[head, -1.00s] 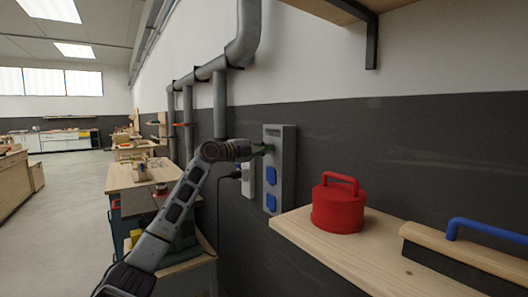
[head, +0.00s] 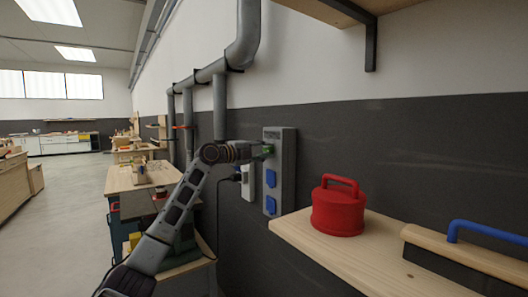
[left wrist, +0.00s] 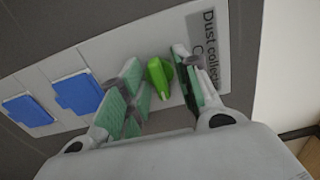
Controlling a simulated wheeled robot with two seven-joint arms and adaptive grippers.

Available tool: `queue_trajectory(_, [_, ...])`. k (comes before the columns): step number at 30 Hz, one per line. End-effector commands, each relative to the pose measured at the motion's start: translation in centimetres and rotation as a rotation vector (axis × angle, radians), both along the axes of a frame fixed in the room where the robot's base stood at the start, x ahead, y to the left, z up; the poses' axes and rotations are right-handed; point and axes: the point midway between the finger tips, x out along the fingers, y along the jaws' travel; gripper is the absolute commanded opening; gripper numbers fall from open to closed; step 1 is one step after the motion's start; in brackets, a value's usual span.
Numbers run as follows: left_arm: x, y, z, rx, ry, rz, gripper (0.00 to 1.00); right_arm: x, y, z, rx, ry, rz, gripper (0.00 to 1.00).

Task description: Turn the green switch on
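The green switch (left wrist: 159,78) is on a grey wall panel (head: 287,172), beside a label that reads in part "Dust collect". My left gripper (left wrist: 160,85) is open, with one green-padded finger on each side of the switch. Gaps seem to show between the switch and the pads, so I cannot tell whether either touches it. In the head view my left gripper (head: 262,152) reaches the upper part of the panel, and a bit of green shows at its tip. My right gripper is in neither view.
Two blue socket covers (head: 270,178) sit below the switch on the panel. A white box with a plugged black cable (head: 237,177) is left of it. A red lidded container (head: 339,208) stands on a wooden shelf (head: 330,254) at right. Grey pipes (head: 220,105) run along the wall.

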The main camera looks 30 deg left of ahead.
Motion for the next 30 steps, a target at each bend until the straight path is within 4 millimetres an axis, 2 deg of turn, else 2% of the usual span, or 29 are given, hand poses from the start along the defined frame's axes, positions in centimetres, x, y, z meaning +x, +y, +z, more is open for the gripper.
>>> queue_trajectory(14, [-0.4, 0.2, -0.1, 0.0, 0.002, -0.001, 0.33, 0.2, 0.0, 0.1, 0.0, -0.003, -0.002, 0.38])
queue_trajectory(30, [-4.3, 1.8, -0.3, -0.001, 0.004, -0.002, 0.33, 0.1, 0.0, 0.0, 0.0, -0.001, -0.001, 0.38])
